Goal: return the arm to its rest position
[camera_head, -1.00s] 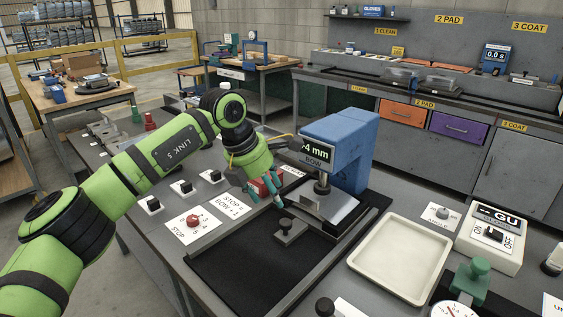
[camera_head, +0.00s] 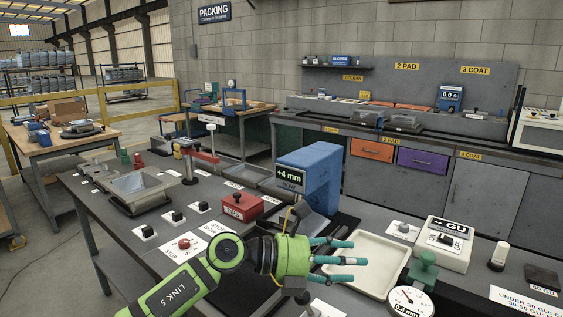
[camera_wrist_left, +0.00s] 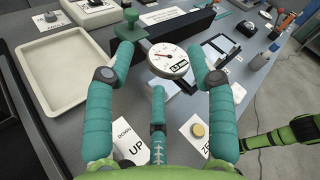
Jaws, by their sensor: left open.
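My left gripper (camera_head: 348,261), with teal fingers on a green arm, points to the right in the head view. It is open with nothing between its fingers. Its fingers overlap the left part of a cream tray (camera_head: 385,262) in that view; I cannot tell the height between them. In the left wrist view the spread fingers (camera_wrist_left: 165,75) frame a dial gauge (camera_wrist_left: 170,61), and the tray (camera_wrist_left: 55,65) lies to the upper left. My right gripper is not in either view.
A blue press (camera_head: 312,165) with a +4 mm display stands behind the gripper. A red box (camera_head: 236,206) is to its left. The dial gauge (camera_head: 410,301), a green knob (camera_head: 424,268) and a GU meter (camera_head: 444,243) are at the right. Free room lies above the bench.

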